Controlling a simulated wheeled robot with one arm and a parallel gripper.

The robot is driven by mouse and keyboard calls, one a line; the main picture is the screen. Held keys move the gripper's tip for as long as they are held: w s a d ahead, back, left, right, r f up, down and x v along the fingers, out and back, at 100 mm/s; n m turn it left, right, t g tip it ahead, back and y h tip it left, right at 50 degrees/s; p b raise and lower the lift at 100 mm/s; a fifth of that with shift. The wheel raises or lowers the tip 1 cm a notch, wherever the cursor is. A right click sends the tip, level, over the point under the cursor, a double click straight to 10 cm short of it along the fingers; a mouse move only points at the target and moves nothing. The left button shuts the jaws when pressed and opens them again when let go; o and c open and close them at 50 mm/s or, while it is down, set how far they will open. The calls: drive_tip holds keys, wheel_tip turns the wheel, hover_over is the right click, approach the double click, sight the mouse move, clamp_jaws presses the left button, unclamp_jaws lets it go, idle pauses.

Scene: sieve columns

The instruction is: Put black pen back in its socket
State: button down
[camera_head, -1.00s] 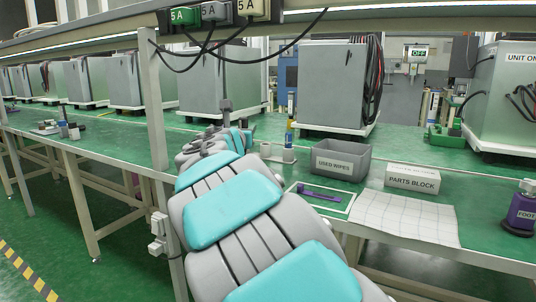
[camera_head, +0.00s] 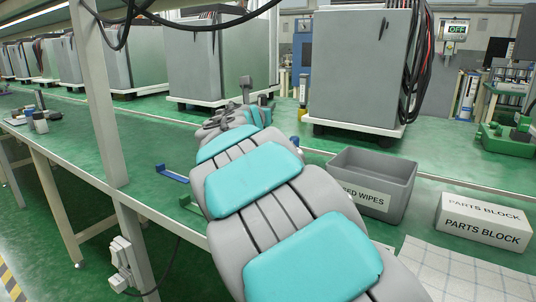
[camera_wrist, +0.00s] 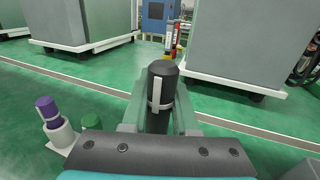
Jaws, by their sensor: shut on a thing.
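The black pen (camera_wrist: 162,70) stands between the fingers of my gripper (camera_wrist: 160,110) in the wrist view, with a pale clip down its side. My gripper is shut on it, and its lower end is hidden. To the left in the wrist view, a purple pen (camera_wrist: 47,106) stands in a white holder (camera_wrist: 62,136). A green cap (camera_wrist: 91,121) shows beside it, partly hidden by my gripper. An empty socket cannot be made out. In the head view my gripper (camera_head: 250,92) is small at the far end of my arm, over the green bench.
A grey bin marked "USED WIPES" (camera_head: 345,160) and a white parts block (camera_head: 484,222) stand right of my arm. A blue tool (camera_head: 171,173) lies to its left. Large grey cabinets (camera_head: 360,68) line the back. A bench post (camera_head: 98,100) rises at left.

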wheel_tip(320, 180, down, 10)
drive_tip(key=b, duration=0.3)
drive_tip(key=shift+r, duration=0.25)
drive_tip(key=shift+s+f, duration=0.1)
drive_tip(key=c, duration=0.7)
unclamp_jaws()
drive_tip(key=shift+s+a+r, duration=0.15)
drive_tip(key=shift+s+r, duration=0.05)
drive_tip(key=shift+s, duration=0.1)
drive_tip(key=v, duration=1.1)
drive_tip(key=shift+s+r, duration=0.1)
drive_tip(key=shift+s, duration=0.1)
